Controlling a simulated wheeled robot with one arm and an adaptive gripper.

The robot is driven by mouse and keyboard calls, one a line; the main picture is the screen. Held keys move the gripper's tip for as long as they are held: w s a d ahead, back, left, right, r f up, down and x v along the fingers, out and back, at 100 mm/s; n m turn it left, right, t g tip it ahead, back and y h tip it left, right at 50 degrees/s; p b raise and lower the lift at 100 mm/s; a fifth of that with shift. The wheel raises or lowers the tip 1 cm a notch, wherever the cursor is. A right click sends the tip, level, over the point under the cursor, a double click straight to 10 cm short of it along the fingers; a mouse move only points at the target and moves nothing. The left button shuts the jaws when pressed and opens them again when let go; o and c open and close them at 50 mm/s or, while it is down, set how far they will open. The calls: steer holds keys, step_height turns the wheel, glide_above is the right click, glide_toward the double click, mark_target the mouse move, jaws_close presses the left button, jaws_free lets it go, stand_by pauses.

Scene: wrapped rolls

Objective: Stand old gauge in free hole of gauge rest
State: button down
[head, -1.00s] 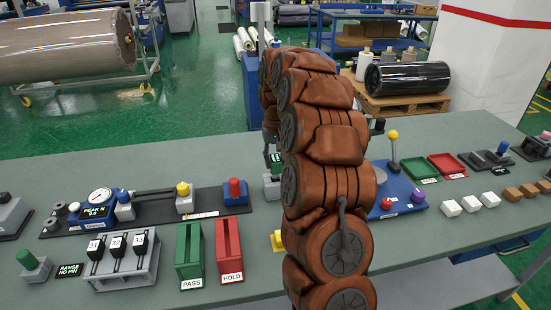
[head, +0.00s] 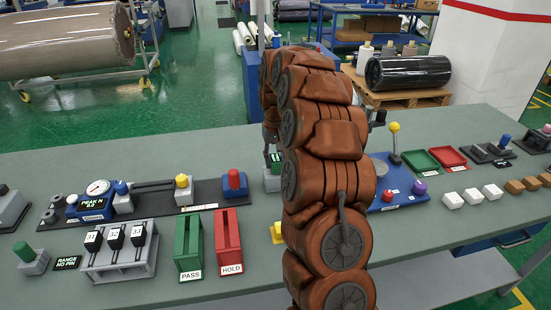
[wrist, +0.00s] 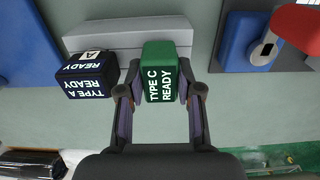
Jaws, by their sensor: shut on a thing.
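My gripper (wrist: 160,92) is shut on a green gauge (wrist: 166,55) marked TYPE C READY, with one finger on each side of it. In the wrist view the green gauge overlaps the grey gauge rest (wrist: 115,31); I cannot tell whether its foot is in a hole. A dark blue gauge (wrist: 86,82) marked TYPE A READY is at the rest, just left of my gripper. In the head view my arm hides most of this area; a green part (head: 276,158) and a grey piece (head: 271,183) show at its left edge. No free hole is visible.
A blue part (wrist: 240,42) and a red part (wrist: 300,25) lie to the right in the wrist view. On the bench are green PASS (head: 188,245) and red HOLD (head: 228,240) holders, a three-slot stand (head: 118,260) and a dial fixture (head: 95,200).

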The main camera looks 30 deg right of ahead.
steer(key=c, duration=0.7)
jaws_free()
steer(key=shift+r, duration=0.1)
step_height(320, 180, up, 12)
stand_by(0.4)
